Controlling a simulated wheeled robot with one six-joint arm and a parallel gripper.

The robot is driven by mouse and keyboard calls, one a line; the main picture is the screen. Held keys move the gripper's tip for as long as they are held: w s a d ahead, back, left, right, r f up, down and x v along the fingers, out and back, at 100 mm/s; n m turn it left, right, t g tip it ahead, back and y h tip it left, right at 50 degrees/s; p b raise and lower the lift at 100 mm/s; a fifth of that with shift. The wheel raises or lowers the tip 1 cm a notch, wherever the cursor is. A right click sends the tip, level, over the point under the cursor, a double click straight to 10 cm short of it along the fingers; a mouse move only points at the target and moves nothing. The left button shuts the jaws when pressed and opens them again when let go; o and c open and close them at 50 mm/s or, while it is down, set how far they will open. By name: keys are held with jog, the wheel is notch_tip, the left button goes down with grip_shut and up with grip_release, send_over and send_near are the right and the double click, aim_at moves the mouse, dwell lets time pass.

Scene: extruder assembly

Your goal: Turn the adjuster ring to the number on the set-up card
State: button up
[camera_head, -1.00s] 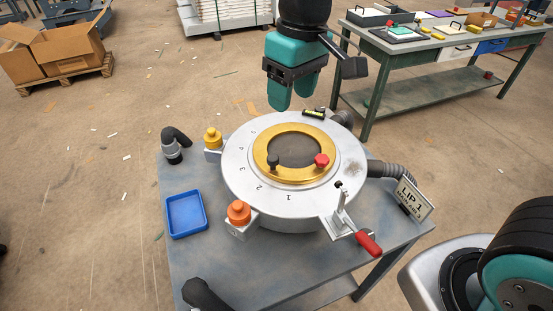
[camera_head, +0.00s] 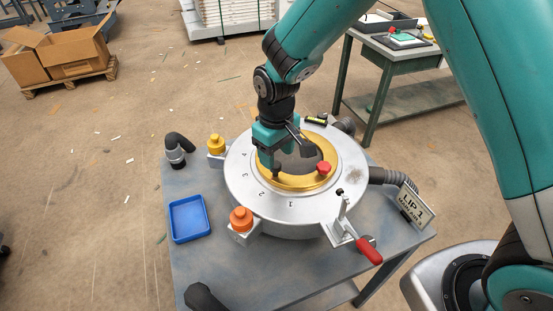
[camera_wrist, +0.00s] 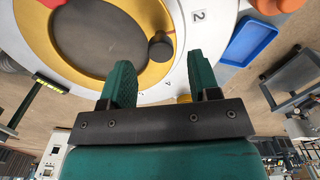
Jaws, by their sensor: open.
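The gold adjuster ring (camera_head: 295,184) sits in a round silver housing (camera_head: 235,178) marked with numbers; 1, 2, 3 and 4 run along its front and left. The ring carries a black knob (camera_head: 276,171) at left and a red knob (camera_head: 324,168) at right. The sign reading "LIP 1" (camera_head: 414,203) stands at right; its lower line is too small to read. My gripper (camera_head: 266,160) is over the ring's left rear, close to the black knob. In the wrist view my gripper (camera_wrist: 159,80) is open and empty. The black knob (camera_wrist: 160,47) shows beyond and between its fingertips.
A toggle clamp with a red handle (camera_head: 368,251) juts from the housing's front right. An orange knob (camera_head: 241,219) and a yellow knob (camera_head: 216,144) stand at its left. A blue tray (camera_head: 189,219) lies on the table, with bare surface around it.

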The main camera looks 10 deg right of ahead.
aim_at(276, 165)
jog(key=shift+f, duration=1.8)
grip_shut()
